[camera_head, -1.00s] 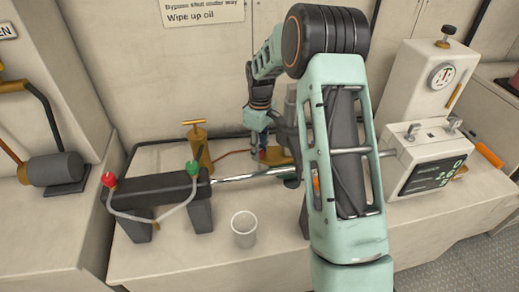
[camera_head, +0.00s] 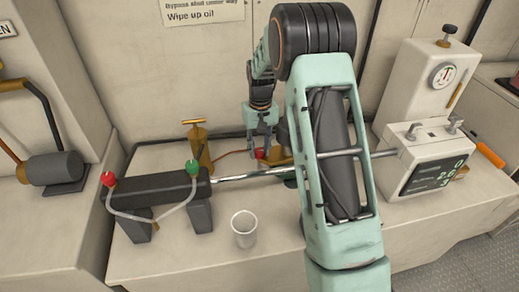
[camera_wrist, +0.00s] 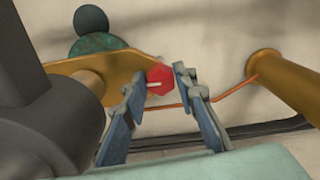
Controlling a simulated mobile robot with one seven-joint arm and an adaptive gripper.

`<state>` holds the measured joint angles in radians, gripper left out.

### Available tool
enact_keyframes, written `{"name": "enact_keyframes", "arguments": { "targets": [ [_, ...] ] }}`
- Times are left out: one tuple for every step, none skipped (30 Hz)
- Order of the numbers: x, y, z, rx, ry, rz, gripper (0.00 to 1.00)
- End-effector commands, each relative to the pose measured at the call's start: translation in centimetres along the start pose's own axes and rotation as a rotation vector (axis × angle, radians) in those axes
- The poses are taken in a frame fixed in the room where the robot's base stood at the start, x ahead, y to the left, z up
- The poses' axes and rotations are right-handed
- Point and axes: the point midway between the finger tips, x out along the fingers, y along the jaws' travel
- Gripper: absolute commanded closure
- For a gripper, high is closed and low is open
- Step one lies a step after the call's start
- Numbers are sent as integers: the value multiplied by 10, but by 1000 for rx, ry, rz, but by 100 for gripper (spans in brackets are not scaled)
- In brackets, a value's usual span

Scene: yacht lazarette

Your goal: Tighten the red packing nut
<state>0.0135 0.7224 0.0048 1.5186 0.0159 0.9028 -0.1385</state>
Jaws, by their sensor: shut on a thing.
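The red packing nut (camera_wrist: 160,83) is a small hexagonal piece with a pale mark, at the end of a yellow-brass body (camera_wrist: 120,70) in the wrist view. In the head view the nut (camera_head: 260,154) shows as a small red spot at the back of the bench. My gripper (camera_wrist: 170,75) is shut on the nut, its blue-grey fingers reaching it from below in the wrist view. In the head view my gripper (camera_head: 262,143) points down at it. My own arm hides part of the brass fitting.
A dark block with red (camera_head: 108,180) and green (camera_head: 193,167) knobs stands left. A metal rod (camera_head: 250,174) crosses the bench. A brass pump (camera_head: 198,147) stands behind; a display box (camera_head: 426,160) is right.

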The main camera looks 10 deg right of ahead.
Motion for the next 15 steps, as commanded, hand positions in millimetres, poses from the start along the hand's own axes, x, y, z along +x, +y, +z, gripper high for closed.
{"name": "enact_keyframes", "arguments": {
  "targets": [
    [0,0,0,18,1,0,98],
    [0,0,0,29,1,0,98],
    [0,0,0,39,2,0,98],
    [0,0,0,47,2,0,98],
    [0,0,0,54,2,0,98],
    [0,0,0,62,2,0,98],
    [0,0,0,66,2,1,98],
    [0,0,0,69,2,1,98],
    [0,0,0,73,2,1,98],
    [0,0,0,75,2,1,98],
    [0,0,0,77,2,1,98],
    [0,0,0,78,2,1,98],
    [0,0,0,78,2,1,98],
    [0,0,0,79,2,1,98],
    [0,0,0,79,2,1,98]
  ]
}}
